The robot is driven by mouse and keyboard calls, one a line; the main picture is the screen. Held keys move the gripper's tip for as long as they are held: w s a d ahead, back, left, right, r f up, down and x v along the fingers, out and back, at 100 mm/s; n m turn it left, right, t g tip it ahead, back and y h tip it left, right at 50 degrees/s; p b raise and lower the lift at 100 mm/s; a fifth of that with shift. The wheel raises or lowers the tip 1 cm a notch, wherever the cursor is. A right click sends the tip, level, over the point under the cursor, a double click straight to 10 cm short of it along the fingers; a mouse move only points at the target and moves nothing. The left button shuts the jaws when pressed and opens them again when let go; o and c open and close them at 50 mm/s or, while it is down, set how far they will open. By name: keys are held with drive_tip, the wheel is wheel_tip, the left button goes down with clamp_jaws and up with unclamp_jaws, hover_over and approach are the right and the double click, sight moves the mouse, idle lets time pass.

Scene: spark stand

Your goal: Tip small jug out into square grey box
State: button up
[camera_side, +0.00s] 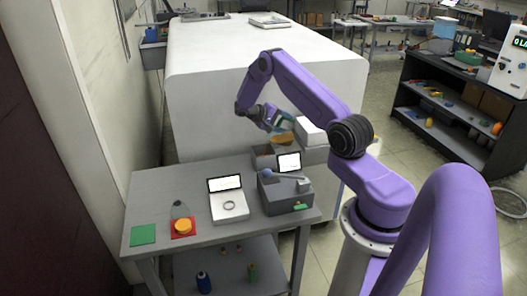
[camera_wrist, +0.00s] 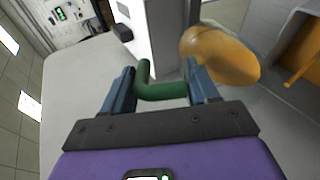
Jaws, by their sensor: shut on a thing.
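My gripper (camera_wrist: 160,86) is shut on a bent green bar (camera_wrist: 155,90), which looks like a handle and runs between the two blue fingers. An orange rounded body (camera_wrist: 222,56), apparently the small jug, is just beyond the right finger. The finger hides whether the green bar joins it. In the side view my gripper (camera_side: 280,122) is raised at the back right of the table, with the orange body (camera_side: 283,138) just below it. A grey box (camera_side: 264,161), apparently the square one, stands below and to the left. Its contents cannot be made out.
A white block (camera_side: 310,132) stands right of the gripper. On the table (camera_side: 160,196) are a white device with a ring (camera_side: 230,205), a dark grey device (camera_side: 283,195), an orange knob on a red mat (camera_side: 183,227) and a green mat (camera_side: 143,235). A large white bench (camera_side: 215,80) is behind.

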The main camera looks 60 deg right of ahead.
sight(278, 124)
drive_tip(key=shift+w+a+r+g+h, duration=0.25)
drive_tip(key=shift+r+g+h, duration=0.1)
drive_tip(key=shift+h, duration=0.2)
drive_tip(key=shift+w+a+r+g+h, duration=0.1)
drive_tip(key=shift+a+r+g+h, duration=0.2)
drive_tip(key=shift+h, duration=0.25)
idle(0.6)
drive_tip(key=shift+w+a+f+g+h, duration=0.3)
drive_tip(key=shift+w+a+h, duration=0.05)
drive_tip(key=shift+a, duration=0.1)
drive_tip(key=shift+w+a+f+g+h, duration=0.25)
drive_tip(key=shift+w+a+h, duration=0.1)
drive_tip(key=shift+a, duration=0.2)
drive_tip(key=shift+w+a+r+g+h, duration=0.1)
drive_tip(key=shift+a+g+h, duration=0.05)
drive_tip(key=shift+g+h, duration=0.2)
drive_tip(key=shift+w+a+r+g+h, duration=0.3)
drive_tip(key=shift+a+g+h, duration=0.25)
drive_tip(key=shift+h, duration=0.4)
drive_tip(key=shift+s+d+t+y, duration=0.15)
drive_tip(key=shift+d+t+y, duration=0.15)
drive_tip(key=shift+d+y, duration=0.15)
drive_tip(key=shift+s+d+f+t+y, duration=0.3)
drive_tip(key=shift+t+y, duration=0.2)
drive_tip(key=shift+y, duration=0.25)
